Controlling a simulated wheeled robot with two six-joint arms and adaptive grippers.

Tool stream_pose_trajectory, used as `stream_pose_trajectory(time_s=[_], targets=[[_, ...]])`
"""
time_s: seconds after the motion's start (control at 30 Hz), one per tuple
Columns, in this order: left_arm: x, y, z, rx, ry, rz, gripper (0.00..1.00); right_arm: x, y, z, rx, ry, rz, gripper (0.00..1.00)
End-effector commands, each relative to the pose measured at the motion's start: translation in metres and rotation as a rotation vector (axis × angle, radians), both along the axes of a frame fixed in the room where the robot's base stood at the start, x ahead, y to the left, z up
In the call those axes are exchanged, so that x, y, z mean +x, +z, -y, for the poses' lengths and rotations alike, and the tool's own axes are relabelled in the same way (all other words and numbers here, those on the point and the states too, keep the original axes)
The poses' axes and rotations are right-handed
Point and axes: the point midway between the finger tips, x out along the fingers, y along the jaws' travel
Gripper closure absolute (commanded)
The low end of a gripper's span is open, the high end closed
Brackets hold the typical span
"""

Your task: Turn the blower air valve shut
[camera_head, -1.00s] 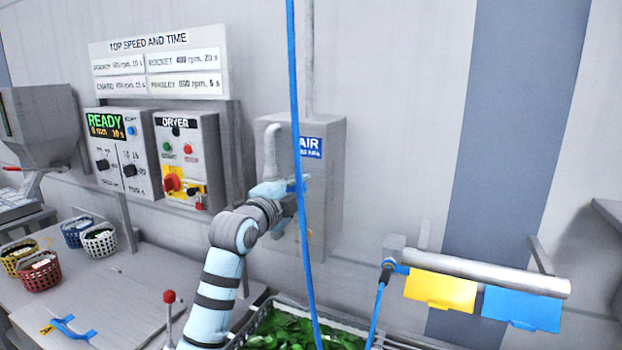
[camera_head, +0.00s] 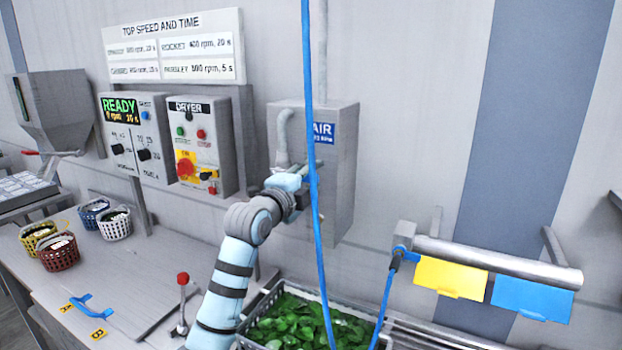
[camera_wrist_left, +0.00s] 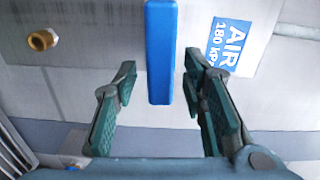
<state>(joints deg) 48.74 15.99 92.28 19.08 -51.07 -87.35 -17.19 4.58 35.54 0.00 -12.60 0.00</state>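The air box (camera_head: 340,185) on the wall carries a blue AIR label (camera_head: 323,133), which also shows in the left wrist view (camera_wrist_left: 229,45). A flat blue bar, the valve handle (camera_wrist_left: 160,50), stands upright in the wrist view. My left gripper (camera_wrist_left: 160,72) is open, one finger on each side of the handle, with a visible gap on both sides. In the head view my left gripper (camera_head: 298,188) is in front of the box, where the handle is largely hidden by the gripper and a blue hose. My right gripper is not in view.
A blue hose (camera_head: 308,75) hangs in front of the box. Below are a crate of greens (camera_head: 250,341) and a red-knobbed lever (camera_head: 183,290). The dryer panel (camera_head: 226,150) is to the left. A metal pipe with yellow and blue flaps (camera_head: 500,260) is at right.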

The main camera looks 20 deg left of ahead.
Motion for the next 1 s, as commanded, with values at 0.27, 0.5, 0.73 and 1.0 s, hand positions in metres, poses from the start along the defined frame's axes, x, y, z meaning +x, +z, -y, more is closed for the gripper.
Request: stream_pose_trajectory(time_s=[0.27, 0.5, 0.73, 1.0], targets=[[-0.005, 0.001, -0.001, 0.002, 0.000, 0.002, 0.62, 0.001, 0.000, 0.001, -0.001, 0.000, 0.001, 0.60], [-0.060, 0.000, -0.004, 0.007, 0.001, 0.003, 0.62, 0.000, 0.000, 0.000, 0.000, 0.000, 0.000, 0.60], [-0.111, 0.000, -0.006, 0.004, 0.001, 0.001, 0.62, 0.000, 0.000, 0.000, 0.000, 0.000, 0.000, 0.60], [-0.120, 0.000, -0.006, -0.001, -0.001, 0.000, 0.62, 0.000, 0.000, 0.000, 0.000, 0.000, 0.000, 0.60]])
